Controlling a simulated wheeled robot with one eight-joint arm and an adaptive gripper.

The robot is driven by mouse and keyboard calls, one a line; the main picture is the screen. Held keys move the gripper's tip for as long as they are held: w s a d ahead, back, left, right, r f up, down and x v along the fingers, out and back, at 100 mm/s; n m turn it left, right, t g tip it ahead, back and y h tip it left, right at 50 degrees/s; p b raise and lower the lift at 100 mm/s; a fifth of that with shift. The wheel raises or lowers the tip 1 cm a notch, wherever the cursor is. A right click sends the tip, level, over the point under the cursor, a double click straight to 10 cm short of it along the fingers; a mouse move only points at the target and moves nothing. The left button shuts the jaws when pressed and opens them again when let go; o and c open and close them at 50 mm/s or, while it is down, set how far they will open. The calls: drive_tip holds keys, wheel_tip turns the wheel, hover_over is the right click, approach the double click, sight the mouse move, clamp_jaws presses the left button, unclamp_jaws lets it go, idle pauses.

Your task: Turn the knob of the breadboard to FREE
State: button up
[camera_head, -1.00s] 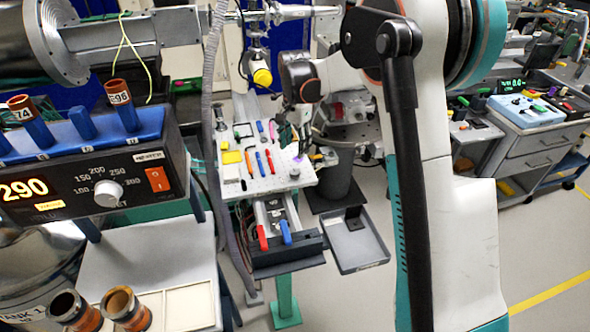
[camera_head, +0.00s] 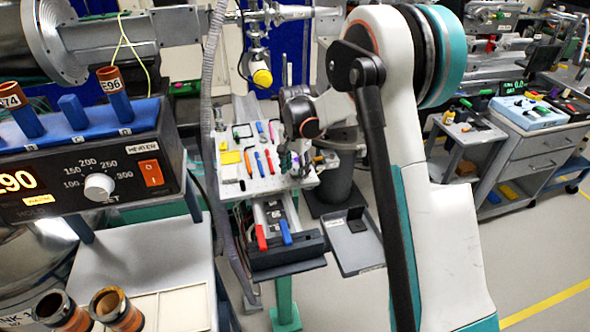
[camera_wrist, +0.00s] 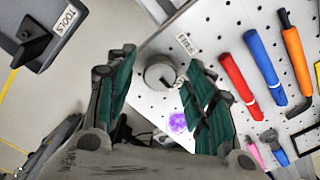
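The breadboard (camera_wrist: 216,20) is a white perforated plate in the wrist view; it also shows in the head view (camera_head: 262,184). Its round grey knob (camera_wrist: 160,74) sits near the board's edge, with a FREE label (camera_wrist: 185,42) to its upper right. A second label beside the knob is partly covered by my right finger. My gripper (camera_wrist: 158,60) is open, with its green-padded fingers on either side of the knob. I cannot tell whether they touch it. In the head view my gripper (camera_head: 297,163) is over the board's right side and hides the knob.
Red, blue and orange tools (camera_wrist: 262,67) lie on the board to the right of my gripper. A dark tray (camera_wrist: 42,30) labelled TOOLS is at the wrist view's upper left. A purple spot (camera_wrist: 177,122) shows near my right finger.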

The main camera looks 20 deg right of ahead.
drive_tip(key=c, duration=1)
drive_tip(key=shift+n, duration=0.4)
drive_tip(key=n+p, duration=0.1)
drive_tip(key=n, duration=0.7)
drive_tip(key=shift+n+p, duration=0.3)
drive_tip(key=n, duration=0.8)
drive_tip(key=shift+p, duration=0.4)
drive_tip(key=shift+n, duration=0.4)
